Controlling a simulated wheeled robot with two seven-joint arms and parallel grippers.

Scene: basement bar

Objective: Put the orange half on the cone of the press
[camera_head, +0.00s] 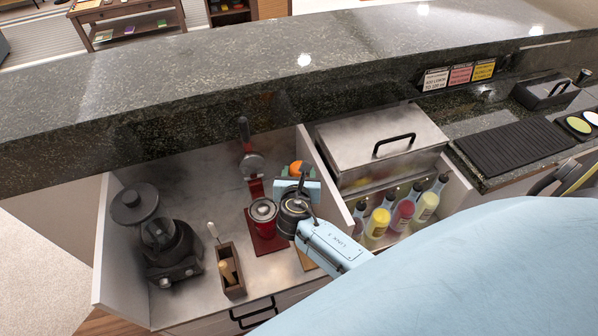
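The press has a dark lever (244,130) that stands up at the back, a grey head (252,165) and a red base (268,243). A red cup-like part with a silver top (263,210) stands on the base; I cannot make out the cone clearly. A small orange thing (296,168), likely the orange half, shows just beyond my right gripper (299,174), right of the press. My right gripper points down and away at it. Its fingers are mostly hidden by its own light blue body, so their opening does not show. My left gripper is not in view.
A dark blender or grinder (160,240) stands at the left. A steel box (375,150) and several bottles (404,212) are at the right. The raised stone bar top (250,75) overhangs the back.

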